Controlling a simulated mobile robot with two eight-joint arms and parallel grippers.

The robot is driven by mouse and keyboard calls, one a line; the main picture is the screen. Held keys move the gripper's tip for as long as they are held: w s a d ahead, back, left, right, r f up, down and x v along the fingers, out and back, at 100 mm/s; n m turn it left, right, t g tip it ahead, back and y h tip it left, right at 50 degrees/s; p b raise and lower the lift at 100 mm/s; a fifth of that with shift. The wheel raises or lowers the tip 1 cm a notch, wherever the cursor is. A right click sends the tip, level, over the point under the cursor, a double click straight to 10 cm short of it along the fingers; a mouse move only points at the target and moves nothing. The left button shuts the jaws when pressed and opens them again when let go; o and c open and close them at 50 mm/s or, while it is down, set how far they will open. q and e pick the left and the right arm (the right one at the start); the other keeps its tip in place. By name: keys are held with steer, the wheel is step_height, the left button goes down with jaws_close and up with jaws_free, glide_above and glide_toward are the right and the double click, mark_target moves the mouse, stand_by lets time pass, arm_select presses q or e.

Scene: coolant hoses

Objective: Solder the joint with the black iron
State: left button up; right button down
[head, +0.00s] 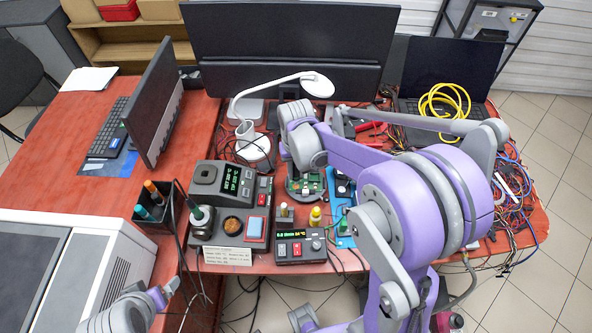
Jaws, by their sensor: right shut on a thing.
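My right gripper (303,150) is at the end of the purple and grey arm, over the back middle of the red-brown desk, just above a small green circuit board (306,182) in a holder. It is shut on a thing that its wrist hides. A soldering station (238,180) with a green display stands left of the board. A dark handle (202,213) stands upright in the holder at its left; I cannot tell if this is the black iron. My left gripper (170,289) is low at the left, its fingers unclear.
A second station (300,246) stands near the front edge beside a yellow-topped bottle (315,215). A black box (148,215) holds coloured handles. A white lamp (317,84) arches behind the board. Cables tangle at the right. The desk beside the keyboard (97,128) is partly clear.

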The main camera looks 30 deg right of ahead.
stand_by(0.4)
steer(key=shift+r+p, duration=1.55)
steer(key=shift+r, duration=1.5)
arm_select(q)
steer(key=r, duration=0.1)
steer(key=w+r, duration=0.1)
steer(key=r, duration=0.2)
steer(key=shift+w+r, duration=0.1)
steer(key=shift+w, duration=0.25)
arm_select(e)
steer(key=shift+f, duration=0.1)
arm_select(q)
steer(key=shift+s, duration=0.1)
